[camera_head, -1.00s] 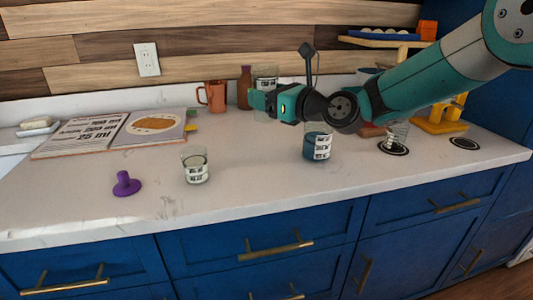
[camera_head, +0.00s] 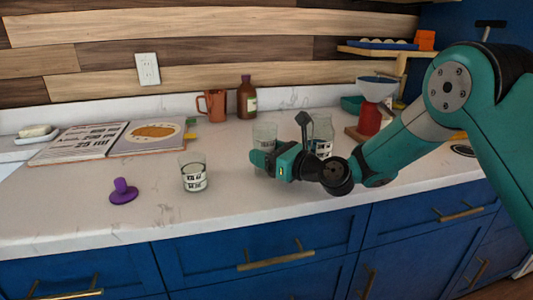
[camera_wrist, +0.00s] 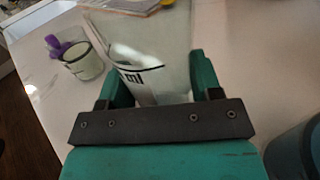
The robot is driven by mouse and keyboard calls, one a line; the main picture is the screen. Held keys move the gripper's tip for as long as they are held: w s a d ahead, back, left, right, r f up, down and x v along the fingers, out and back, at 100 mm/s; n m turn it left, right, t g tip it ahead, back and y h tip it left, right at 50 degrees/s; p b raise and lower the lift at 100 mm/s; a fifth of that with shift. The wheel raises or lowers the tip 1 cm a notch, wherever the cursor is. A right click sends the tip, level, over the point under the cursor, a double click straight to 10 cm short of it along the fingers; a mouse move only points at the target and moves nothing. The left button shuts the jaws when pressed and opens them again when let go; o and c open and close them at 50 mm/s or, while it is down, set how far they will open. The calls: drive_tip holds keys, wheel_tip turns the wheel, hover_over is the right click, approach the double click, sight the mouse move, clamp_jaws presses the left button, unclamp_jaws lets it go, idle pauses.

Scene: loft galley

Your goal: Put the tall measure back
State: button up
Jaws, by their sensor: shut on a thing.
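The tall measure (camera_head: 265,132) is clear glass and looks upright. My gripper (camera_head: 262,160) is shut on it low on its side. The head view does not show whether its base touches the counter. In the wrist view the tall measure (camera_wrist: 150,60), with "ml" printed on it, stands between the two teal fingers of my gripper (camera_wrist: 160,75).
A second glass measure (camera_head: 320,130) stands just right of my gripper, partly hidden by it. An orange mug (camera_head: 212,105), brown bottle (camera_head: 246,98), open book (camera_head: 110,141) and funnel stand (camera_head: 370,118) are farther back.

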drive_tip(key=shift+f, duration=0.15)
drive_tip(key=o, duration=1.1)
drive_tip(key=shift+c, duration=0.2)
